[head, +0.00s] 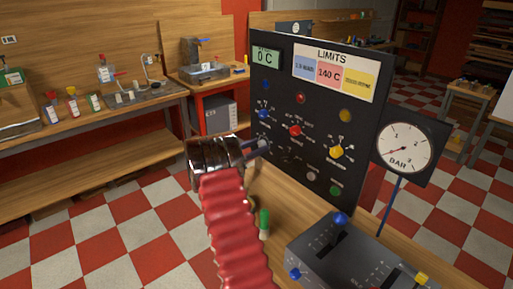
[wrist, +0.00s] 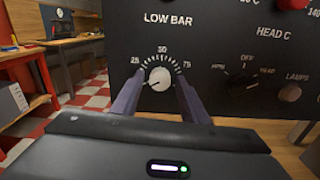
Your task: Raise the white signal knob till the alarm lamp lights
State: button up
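The white signal knob (wrist: 159,78) sits on the dark panel under the words LOW BAR, inside a scale marked 25, 50 and 75. Its pointer seems to aim to the lower left. My gripper (wrist: 159,82) has its fingers apart, one on each side of the knob, with narrow dark gaps seeming to show between. I cannot tell whether the tips reach it. In the head view my gripper (head: 260,148) is at the panel's lower left and hides the white knob. Blue (head: 265,84), red (head: 300,98) and amber (head: 345,115) lamps line the panel, looking dim; which is the alarm lamp is unclear.
A dark selector knob (wrist: 241,83) and a LAMPS knob (wrist: 290,92) lie right of the white knob. A red knob (head: 295,131) and a yellow knob (head: 336,152) are above. A BAR gauge (head: 404,148) stands right. A grey lever box (head: 350,262) stands in front.

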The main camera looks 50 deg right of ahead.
jog(key=c, duration=0.9)
jog(key=shift+m, duration=0.3)
jog(key=m, duration=1.1)
jog(key=shift+f, duration=0.1)
dwell(0.4)
jog(key=o, duration=0.7)
jog(key=shift+s, duration=0.1)
jog(key=o, duration=0.4)
jog(key=shift+c, duration=0.2)
